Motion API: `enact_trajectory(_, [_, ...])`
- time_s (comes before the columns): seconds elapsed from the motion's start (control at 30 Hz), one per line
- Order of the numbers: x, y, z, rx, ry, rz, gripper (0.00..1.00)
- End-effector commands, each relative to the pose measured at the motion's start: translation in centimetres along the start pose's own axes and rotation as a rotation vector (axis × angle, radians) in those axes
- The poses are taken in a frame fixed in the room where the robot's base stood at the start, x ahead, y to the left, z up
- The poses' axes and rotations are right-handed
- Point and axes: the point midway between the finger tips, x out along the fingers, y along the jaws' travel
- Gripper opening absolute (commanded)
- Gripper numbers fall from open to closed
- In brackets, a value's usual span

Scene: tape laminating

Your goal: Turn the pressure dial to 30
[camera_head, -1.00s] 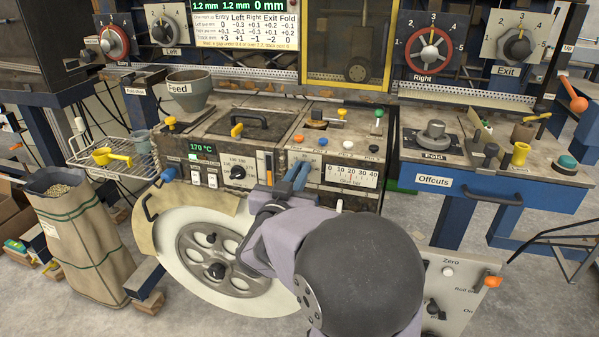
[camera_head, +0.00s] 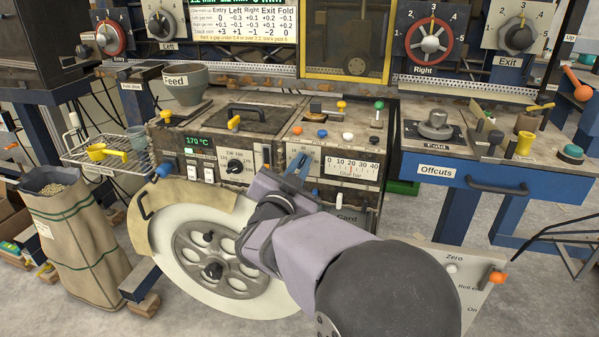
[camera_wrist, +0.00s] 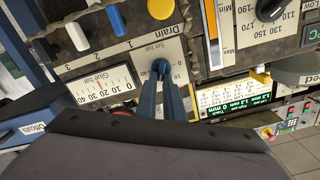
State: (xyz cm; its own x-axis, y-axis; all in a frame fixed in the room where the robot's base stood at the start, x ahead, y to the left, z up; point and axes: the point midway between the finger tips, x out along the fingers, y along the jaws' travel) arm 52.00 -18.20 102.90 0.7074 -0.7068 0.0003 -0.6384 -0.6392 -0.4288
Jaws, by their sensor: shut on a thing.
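The pressure dial is the small "Set bar" knob on the front panel, seen end-on in the wrist view (camera_wrist: 160,66). My gripper (camera_wrist: 162,78) is shut on it, with one blue finger on each side. In the head view my gripper (camera_head: 299,164) reaches the panel just left of the gauge, and its fingers largely hide the knob. The "Glue bar" gauge (camera_head: 352,168) is a white strip marked 0 to 40. It also shows in the wrist view (camera_wrist: 104,87), upside down. A thin reddish pointer seems to stand near its middle; its exact reading is too small to tell.
A row of coloured knobs, with an orange one (camera_head: 322,133) and a white one (camera_head: 348,137), lies above the gauge. A black temperature dial (camera_head: 235,166) is left of my gripper. A large pale wheel (camera_head: 205,255) stands below. The blue offcuts drawer (camera_head: 500,183) is at right.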

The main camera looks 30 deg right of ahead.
Motion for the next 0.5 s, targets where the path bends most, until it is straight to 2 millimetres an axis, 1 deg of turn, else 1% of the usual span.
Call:
enact_trajectory(0.03, [-0.01, 0.23, 0.35, 0.040, 0.000, -0.001, 0.00])
enact_trajectory(0.2, [-0.02, 0.39, 0.35, 0.166, 0.000, -0.001, 0.00])
enact_trajectory(0.5, [-0.01, 0.51, 0.25, 0.308, -0.001, 0.000, 0.00])
